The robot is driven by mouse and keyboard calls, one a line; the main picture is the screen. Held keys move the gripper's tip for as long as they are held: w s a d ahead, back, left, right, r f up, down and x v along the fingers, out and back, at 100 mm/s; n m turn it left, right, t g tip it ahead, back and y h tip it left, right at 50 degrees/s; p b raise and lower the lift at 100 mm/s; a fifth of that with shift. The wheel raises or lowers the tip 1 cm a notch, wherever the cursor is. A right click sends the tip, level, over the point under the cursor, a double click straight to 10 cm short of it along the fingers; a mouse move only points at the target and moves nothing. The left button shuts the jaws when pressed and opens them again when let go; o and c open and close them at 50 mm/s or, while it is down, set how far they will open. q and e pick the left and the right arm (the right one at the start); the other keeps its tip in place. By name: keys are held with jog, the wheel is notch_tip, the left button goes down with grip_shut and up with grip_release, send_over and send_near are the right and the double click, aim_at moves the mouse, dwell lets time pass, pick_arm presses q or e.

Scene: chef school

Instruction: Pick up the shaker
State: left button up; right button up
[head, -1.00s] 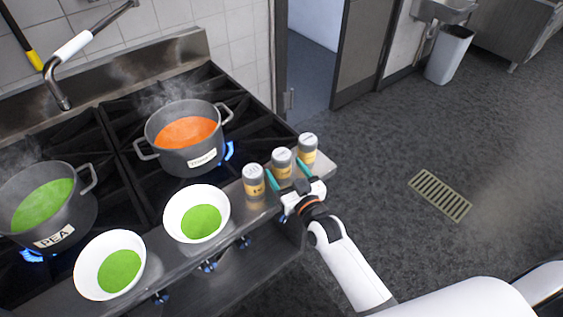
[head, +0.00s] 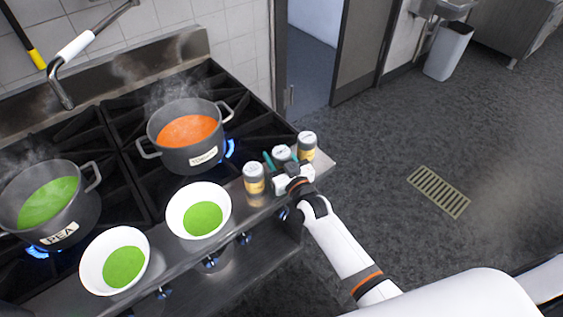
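Three shakers with silver tops and yellow-orange labels stand in a row on the steel front ledge of the stove. The left shaker (head: 254,178) stands clear of the gripper. The middle shaker (head: 281,153) is mostly hidden behind my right gripper (head: 281,160); only its top shows well. The right shaker (head: 306,145) stands just beyond the gripper's right side. The teal fingertips of my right gripper are apart, one on each side of the middle shaker. Whether they touch it cannot be seen. My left gripper is not in view.
Two white bowls of green soup (head: 199,211) (head: 114,261) stand on the ledge to the left. A steaming pot of orange soup (head: 188,135) and a pot labelled PEA (head: 48,205) sit over blue flames. Open floor (head: 400,230) lies to the right.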

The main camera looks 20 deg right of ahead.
jog(key=shift+c, duration=1)
notch_tip(320, 180, up, 9)
jog(key=shift+b, duration=0.4)
notch_tip(320, 180, up, 6)
jog(key=p, duration=0.5)
